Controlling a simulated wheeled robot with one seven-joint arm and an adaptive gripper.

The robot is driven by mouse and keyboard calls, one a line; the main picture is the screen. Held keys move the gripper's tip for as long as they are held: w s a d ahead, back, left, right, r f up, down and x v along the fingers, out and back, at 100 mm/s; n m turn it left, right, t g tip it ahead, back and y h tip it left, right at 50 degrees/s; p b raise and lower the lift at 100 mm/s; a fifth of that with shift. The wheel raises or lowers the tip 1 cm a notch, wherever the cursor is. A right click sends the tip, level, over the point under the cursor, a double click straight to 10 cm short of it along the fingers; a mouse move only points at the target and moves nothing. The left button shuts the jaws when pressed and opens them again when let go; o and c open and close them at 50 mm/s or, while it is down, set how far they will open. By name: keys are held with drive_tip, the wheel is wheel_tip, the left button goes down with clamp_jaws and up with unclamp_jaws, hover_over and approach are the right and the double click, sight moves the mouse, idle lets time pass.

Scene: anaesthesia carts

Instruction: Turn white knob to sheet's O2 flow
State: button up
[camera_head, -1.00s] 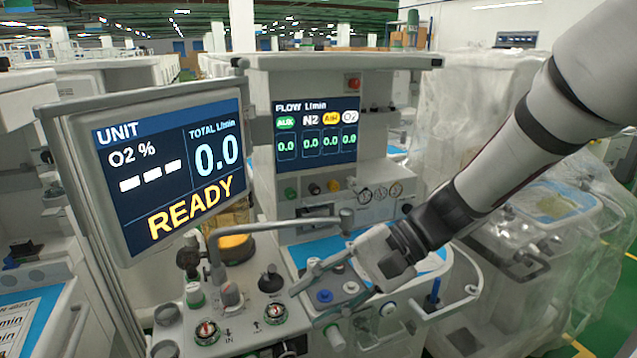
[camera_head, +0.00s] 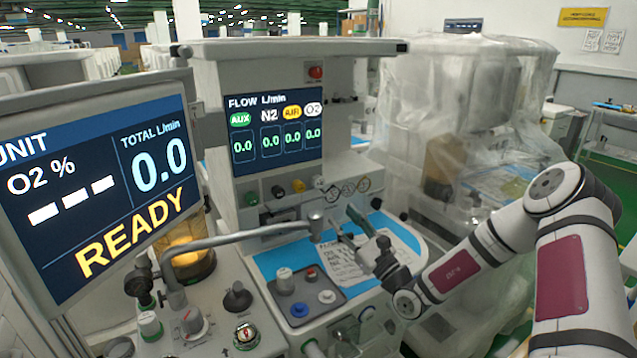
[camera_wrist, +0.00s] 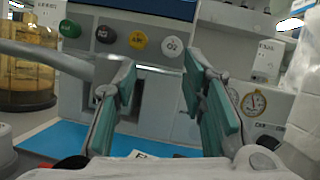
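The white O2 knob (camera_head: 319,182) is at the right end of a knob row under the flow screen; it also shows in the wrist view (camera_wrist: 171,46), between and beyond my fingertips. My gripper (camera_head: 350,220) is open and empty, pointing toward the panel, below and to the right of the white knob, apart from it; its teal fingers show in the wrist view (camera_wrist: 160,82). The printed sheet (camera_head: 366,262) lies on the blue mat, partly behind my gripper; its flow values are too small to read. The flow screen (camera_head: 272,132) reads 0.0 for O2 and the other gases.
Green (camera_head: 250,198), black (camera_head: 278,192) and yellow (camera_head: 298,186) knobs stand left of the white one. A curved metal arm (camera_head: 235,237) crosses in front, left of my gripper. Gauges (camera_head: 347,188) are right of the knobs. A grey tray (camera_head: 322,308) sits on the mat.

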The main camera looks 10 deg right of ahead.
sight(320, 185)
drive_tip(key=shift+m+h, duration=0.5)
drive_tip(key=shift+m, duration=0.1)
drive_tip(key=x, duration=0.4)
drive_tip(key=d+x, duration=0.1)
drive_tip(key=x, duration=0.9)
drive_tip(key=shift+w+d+f, duration=0.2)
drive_tip(key=shift+w+f, duration=0.15)
drive_tip(key=shift+w, duration=0.05)
drive_tip(key=shift+c, duration=0.3)
drive_tip(key=c, duration=0.8)
